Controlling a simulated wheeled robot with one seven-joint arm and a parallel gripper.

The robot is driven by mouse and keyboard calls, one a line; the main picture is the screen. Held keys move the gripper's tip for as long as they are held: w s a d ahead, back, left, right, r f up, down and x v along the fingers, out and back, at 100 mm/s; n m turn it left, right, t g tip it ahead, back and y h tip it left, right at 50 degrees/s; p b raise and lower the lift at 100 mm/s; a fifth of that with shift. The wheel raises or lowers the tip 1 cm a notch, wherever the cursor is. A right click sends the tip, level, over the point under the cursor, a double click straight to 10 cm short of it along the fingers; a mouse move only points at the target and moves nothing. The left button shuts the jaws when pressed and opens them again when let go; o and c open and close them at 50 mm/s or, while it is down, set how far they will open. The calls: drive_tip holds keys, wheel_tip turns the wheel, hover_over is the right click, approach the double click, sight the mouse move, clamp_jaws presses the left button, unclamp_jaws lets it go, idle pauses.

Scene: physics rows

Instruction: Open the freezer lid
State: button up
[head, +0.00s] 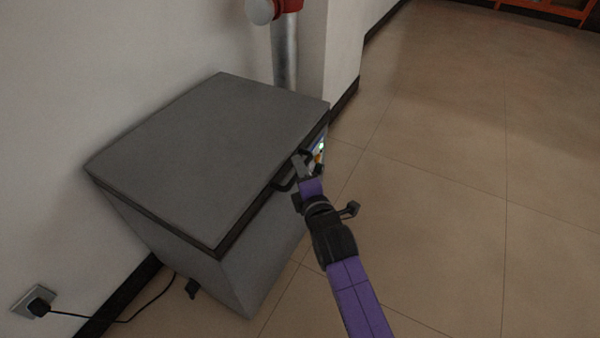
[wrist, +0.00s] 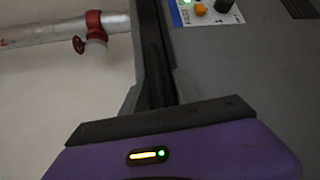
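The freezer is a grey chest (head: 235,265) against the wall, and its flat lid (head: 205,150) lies shut on top. A black bar handle (head: 283,185) sticks out from the lid's front edge. The handle also shows as a dark bar in the wrist view (wrist: 156,75). My gripper (head: 301,165) is at the middle of the handle and overlaps it in the head view. In the wrist view its purple body fills the bottom, with the handle just ahead of it. The fingertips are too dark to tell whether they are closed around the handle.
A control panel with an orange knob (wrist: 200,9) is on the freezer front beside the handle. A metal pipe with a red fitting (head: 285,60) stands behind the freezer. A black cable runs to a wall socket (head: 35,300). The tiled floor at right is clear.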

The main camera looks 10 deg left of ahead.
drive_tip(key=shift+c, duration=0.3)
clamp_jaws()
idle(1.2)
